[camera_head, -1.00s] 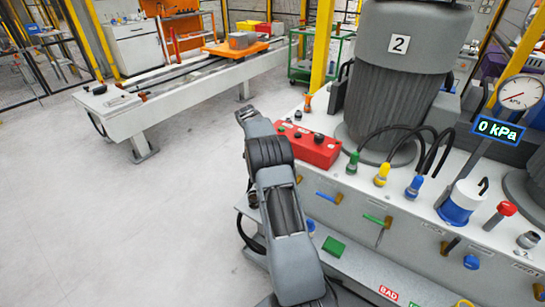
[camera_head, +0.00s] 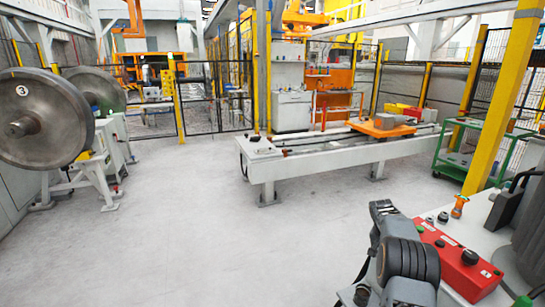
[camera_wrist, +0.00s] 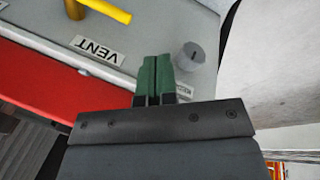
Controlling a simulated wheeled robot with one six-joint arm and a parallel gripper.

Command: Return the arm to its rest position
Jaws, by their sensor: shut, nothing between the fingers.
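My gripper (camera_wrist: 154,76) shows in the wrist view with its two green fingers together and nothing between them. It hangs over a pale grey panel bearing a "VENT" label (camera_wrist: 97,50) and a grey round knob (camera_wrist: 191,55). In the head view my folded arm (camera_head: 408,262) rises at the bottom right, left of a red control box (camera_head: 458,262). The gripper fingers cannot be made out in the head view.
A yellow handle (camera_wrist: 106,10) and a red surface (camera_wrist: 45,82) lie near the gripper. A long white bench (camera_head: 330,158) with an orange carriage (camera_head: 381,128), a green cart (camera_head: 470,165) and a wheelset (camera_head: 42,118) stand around open floor (camera_head: 210,225).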

